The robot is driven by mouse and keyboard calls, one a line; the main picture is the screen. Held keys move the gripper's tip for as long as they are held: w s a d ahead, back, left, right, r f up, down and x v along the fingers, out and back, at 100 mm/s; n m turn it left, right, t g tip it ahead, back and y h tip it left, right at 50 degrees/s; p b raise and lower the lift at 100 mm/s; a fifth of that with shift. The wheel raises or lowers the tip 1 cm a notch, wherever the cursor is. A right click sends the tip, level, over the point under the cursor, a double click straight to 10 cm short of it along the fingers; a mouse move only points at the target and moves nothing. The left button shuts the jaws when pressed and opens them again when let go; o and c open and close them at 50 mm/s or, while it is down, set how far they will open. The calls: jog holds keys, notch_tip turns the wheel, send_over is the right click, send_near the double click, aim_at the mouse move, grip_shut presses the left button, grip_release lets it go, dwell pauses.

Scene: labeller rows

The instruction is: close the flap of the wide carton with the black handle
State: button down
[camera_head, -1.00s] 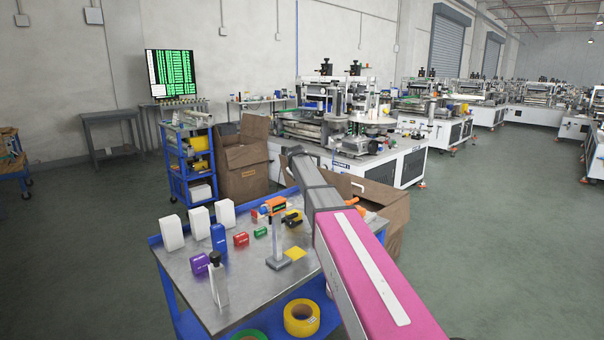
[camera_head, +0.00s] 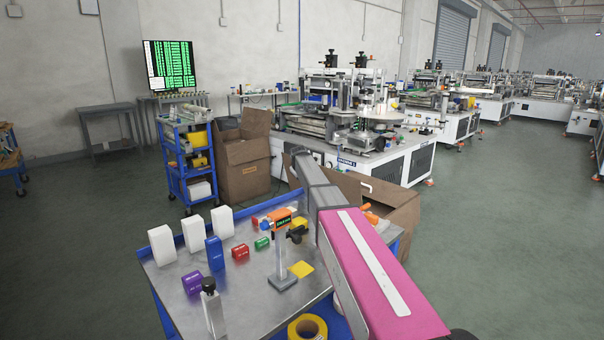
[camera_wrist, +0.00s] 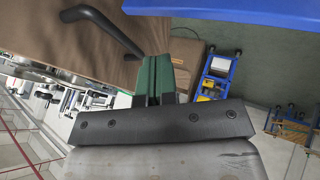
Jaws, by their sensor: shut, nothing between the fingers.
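The wide brown carton (camera_head: 402,222) stands past the far right corner of the workbench, partly hidden behind my arm in the head view. Its raised flap (camera_head: 378,190) shows right of my arm. In the wrist view a brown carton panel (camera_wrist: 50,35) fills the upper left, with a curved black handle (camera_wrist: 105,30) on it. My gripper (camera_wrist: 152,62) has green fingers that are shut and empty. The fingertips are beside the handle's lower end, over the panel's edge; I cannot tell whether they touch. The head view hides my gripper behind my arm.
The workbench (camera_head: 245,285) is in front, holding white boxes, small coloured blocks and a stand with an orange tool (camera_head: 283,217). A tall open carton (camera_head: 245,165) and a blue cart (camera_head: 187,165) stand behind it. Machines (camera_head: 350,140) are close beyond the wide carton. Floor is clear at right.

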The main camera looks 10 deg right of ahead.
jog(key=w+d+f, duration=0.3)
jog(key=w+d, duration=0.1)
jog(key=shift+w, duration=0.4)
jog(key=shift+f, duration=0.1)
